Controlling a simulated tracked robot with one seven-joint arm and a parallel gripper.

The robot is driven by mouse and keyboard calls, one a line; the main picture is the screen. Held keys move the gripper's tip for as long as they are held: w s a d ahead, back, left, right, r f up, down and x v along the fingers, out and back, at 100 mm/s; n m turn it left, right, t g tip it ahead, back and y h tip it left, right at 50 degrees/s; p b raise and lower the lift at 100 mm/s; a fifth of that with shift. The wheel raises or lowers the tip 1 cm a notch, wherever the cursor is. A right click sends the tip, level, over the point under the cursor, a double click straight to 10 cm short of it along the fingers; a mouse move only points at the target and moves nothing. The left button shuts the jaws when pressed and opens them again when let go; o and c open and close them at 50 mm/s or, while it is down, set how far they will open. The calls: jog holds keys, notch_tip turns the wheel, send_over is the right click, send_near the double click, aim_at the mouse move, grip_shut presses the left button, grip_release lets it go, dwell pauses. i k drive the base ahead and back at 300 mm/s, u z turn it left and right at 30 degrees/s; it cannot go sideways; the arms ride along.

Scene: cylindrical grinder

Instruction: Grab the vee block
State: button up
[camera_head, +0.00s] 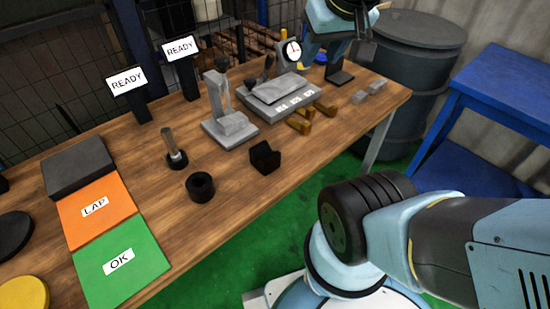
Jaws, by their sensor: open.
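The vee block looks to be the small black block (265,157) with a notched top. It sits upright on the wooden bench near its front edge, in the middle of the picture. My gripper (364,48) is at the top right, above the back right part of the bench. It is well apart from the black block and partly cut off by the picture's top edge. Its fingers are small and dark here, and nothing shows held between them.
A black ring (200,187) and a pin on a round base (175,150) stand left of the block. Orange (95,211) and green mats (122,262) lie left. A blue table (497,105) stands right.

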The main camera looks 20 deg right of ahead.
aim_at(262, 157)
jog(key=k, duration=0.2)
jog(key=u, duration=0.4)
jog(key=i, duration=0.5)
jog(key=z, duration=0.15)
jog(key=k, duration=1)
jog(key=z, duration=1.15)
jog(key=k, duration=0.4)
jog(key=z, duration=0.1)
